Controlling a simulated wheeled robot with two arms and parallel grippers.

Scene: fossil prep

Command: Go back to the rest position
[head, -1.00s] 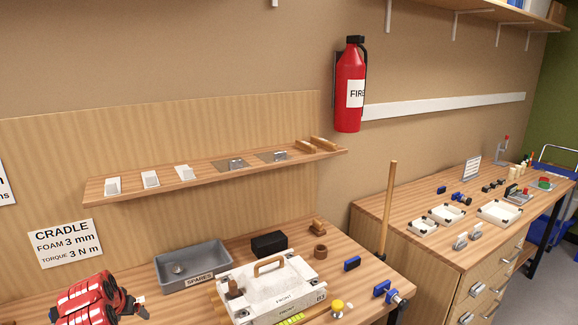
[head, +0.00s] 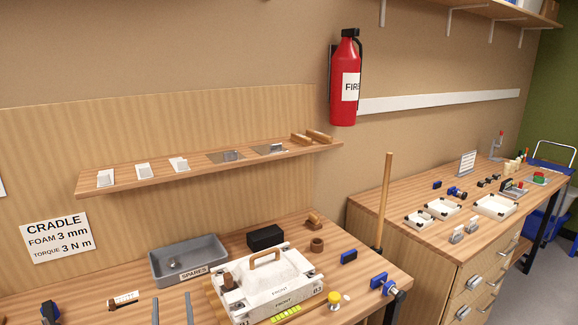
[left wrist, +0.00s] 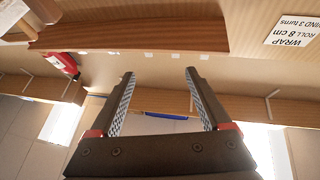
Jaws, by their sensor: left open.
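My left gripper (head: 172,306) shows only as two upright dark fingertips at the bottom edge of the head view, in front of the grey spares tray. In the left wrist view the gripper (left wrist: 160,76) is open, its two ridged fingers apart with nothing between them. That picture is upside down and shows the wall and shelves beyond the fingers. My right gripper is out of view.
The bench holds a grey spares tray (head: 187,259), a white box with a brown handle (head: 268,281), a black block (head: 265,237) and a blue clamp (head: 383,284). A wall shelf (head: 210,168) runs above. A fire extinguisher (head: 345,80) hangs right of it.

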